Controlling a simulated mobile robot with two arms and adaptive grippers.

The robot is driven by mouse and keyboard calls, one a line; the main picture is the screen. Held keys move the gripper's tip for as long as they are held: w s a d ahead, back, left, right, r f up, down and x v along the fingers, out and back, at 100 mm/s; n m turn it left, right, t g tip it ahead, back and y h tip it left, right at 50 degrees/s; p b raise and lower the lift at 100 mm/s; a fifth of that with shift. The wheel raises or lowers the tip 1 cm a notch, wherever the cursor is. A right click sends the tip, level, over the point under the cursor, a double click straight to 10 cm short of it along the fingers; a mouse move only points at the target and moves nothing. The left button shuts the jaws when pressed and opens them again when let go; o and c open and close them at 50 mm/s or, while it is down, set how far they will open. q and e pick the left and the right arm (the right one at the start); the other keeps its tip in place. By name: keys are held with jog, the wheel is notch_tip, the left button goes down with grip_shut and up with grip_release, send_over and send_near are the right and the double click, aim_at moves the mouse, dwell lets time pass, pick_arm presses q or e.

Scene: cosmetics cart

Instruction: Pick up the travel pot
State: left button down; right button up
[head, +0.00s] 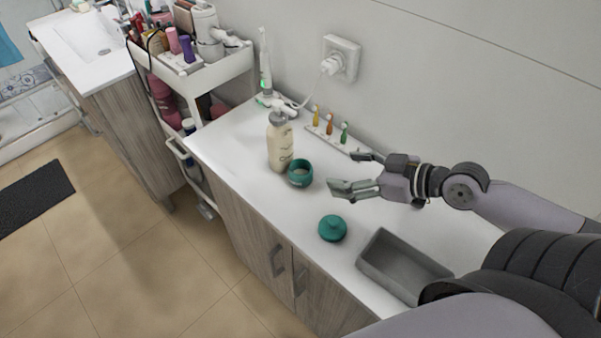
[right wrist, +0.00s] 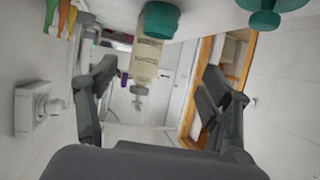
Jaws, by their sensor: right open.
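The teal travel pot (head: 299,174) stands open-topped on the white counter, next to the cream bottle (head: 281,146). A round teal lid with a knob (head: 332,229) lies apart from it, nearer the counter's front edge. My right gripper (head: 352,172) is open and empty, to the right of the pot, with its fingers pointing toward it. In the right wrist view the picture is inverted; the pot (right wrist: 160,20) and the lid (right wrist: 264,20) show at the top, beyond the spread fingers. My left gripper is not in view.
A grey open tray (head: 378,262) sits to the right of the lid. A white holder (head: 335,138) with several small coloured brushes stands by the wall, near an electric toothbrush (head: 265,70) and a socket (head: 342,57). A loaded cart (head: 205,70) stands left.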

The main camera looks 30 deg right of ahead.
aim_at(292, 167)
jog(key=x, duration=0.4)
jog(key=shift+w+d, duration=0.1)
jog(key=shift+w, duration=0.15)
jog(key=p+x, duration=0.1)
jog(key=x, duration=0.3)
jog(key=shift+d, duration=0.1)
jog(key=shift+w+a+f, duration=0.35)
jog(key=shift+w+f, duration=0.05)
jog(key=shift+w, duration=0.05)
jog(key=x, duration=0.2)
jog(key=p+x, duration=0.1)
jog(key=x, duration=0.1)
jog(key=shift+f+p, duration=0.3)
jog(key=shift+f, duration=0.05)
jog(key=shift+w+a+f, duration=0.1)
jog(key=shift+w+f, duration=0.05)
jog(key=shift+f, duration=0.05)
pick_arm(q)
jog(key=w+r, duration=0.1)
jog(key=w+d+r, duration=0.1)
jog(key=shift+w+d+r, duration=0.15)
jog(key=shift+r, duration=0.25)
pick_arm(e)
jog(key=shift+c, duration=0.3)
